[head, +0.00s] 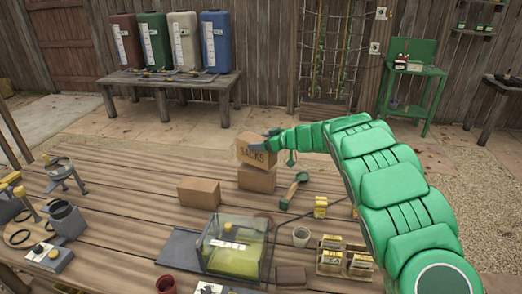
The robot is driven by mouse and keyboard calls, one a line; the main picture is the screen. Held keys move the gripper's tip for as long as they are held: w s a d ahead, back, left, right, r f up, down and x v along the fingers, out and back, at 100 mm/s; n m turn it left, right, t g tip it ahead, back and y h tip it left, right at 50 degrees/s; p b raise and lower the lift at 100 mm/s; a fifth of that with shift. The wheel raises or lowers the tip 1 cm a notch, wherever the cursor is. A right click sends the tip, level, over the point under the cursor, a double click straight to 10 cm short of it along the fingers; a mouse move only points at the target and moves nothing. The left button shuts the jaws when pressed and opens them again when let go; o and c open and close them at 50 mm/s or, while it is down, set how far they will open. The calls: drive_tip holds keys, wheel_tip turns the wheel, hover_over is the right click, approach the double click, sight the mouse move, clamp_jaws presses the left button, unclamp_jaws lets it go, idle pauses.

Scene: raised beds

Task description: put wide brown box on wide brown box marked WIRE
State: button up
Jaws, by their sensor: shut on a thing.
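My gripper (270,138) reaches in from the right and is shut on a brown box (256,153) whose front reads SACKS. The held box is slightly tilted and sits on or just above a second brown box (257,180); I cannot tell if they touch. A third brown box (199,192) lies on the slatted table to the left, apart from these two. I can read no WIRE mark on any box. My green arm covers the right part of the table.
A clear-lidded bin (235,245) stands in front on the table (130,195). Metal tools and cans (66,218) crowd the left.

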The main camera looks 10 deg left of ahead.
wheel_tip(320, 180, down, 4)
drive_tip(key=shift+w+r, duration=0.1)
drive_tip(key=shift+r, duration=0.15)
drive_tip(key=o, duration=1.1)
drive_tip(key=shift+r, duration=0.1)
drive_tip(key=shift+d, duration=0.15)
drive_tip(key=v, duration=1.1)
drive_tip(key=shift+s+d+r, duration=0.2)
drive_tip(key=shift+s+d, duration=0.05)
